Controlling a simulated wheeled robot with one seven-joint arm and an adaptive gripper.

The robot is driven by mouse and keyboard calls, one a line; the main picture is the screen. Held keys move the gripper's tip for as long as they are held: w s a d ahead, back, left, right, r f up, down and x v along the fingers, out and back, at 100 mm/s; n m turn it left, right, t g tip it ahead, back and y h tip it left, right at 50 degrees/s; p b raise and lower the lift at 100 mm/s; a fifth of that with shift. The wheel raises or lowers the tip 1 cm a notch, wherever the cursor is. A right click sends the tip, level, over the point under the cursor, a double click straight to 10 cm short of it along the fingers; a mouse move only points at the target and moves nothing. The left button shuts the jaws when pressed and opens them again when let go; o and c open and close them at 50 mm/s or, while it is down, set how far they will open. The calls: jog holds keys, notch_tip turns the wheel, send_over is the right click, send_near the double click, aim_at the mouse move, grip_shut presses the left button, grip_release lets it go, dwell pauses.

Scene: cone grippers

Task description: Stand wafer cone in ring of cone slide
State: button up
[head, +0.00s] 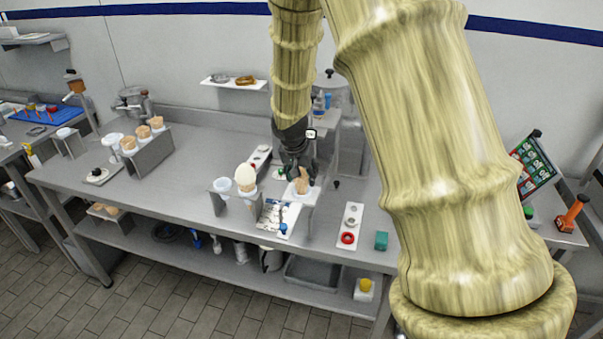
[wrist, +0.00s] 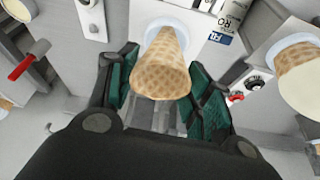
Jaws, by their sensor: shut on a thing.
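The wafer cone (head: 302,184), tan with a waffle pattern, is between the fingers of my gripper (head: 299,172) in the head view. The wrist view shows the cone (wrist: 161,72) close up between the dark teal finger pads, which are shut on it. A pale round ring (wrist: 180,24) shows around the cone's far, narrower end in the wrist view. The cone is over the white end of the cone slide (head: 309,195) in the head view. I cannot tell how deep the cone sits in the ring, as my fingers hide part of it.
A grey rack (head: 154,154) of cones stands further left.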

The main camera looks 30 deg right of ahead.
jog(key=shift+f+b, duration=0.95)
jog(key=shift+f, duration=0.65)
jog(key=o, duration=0.8)
jog(key=shift+r, duration=0.1)
jog(key=v, duration=1.1)
jog(key=shift+s+a+r, duration=0.1)
jog(key=shift+s+r, duration=0.05)
jog(key=shift+r, duration=0.25)
jog(key=shift+a, duration=0.1)
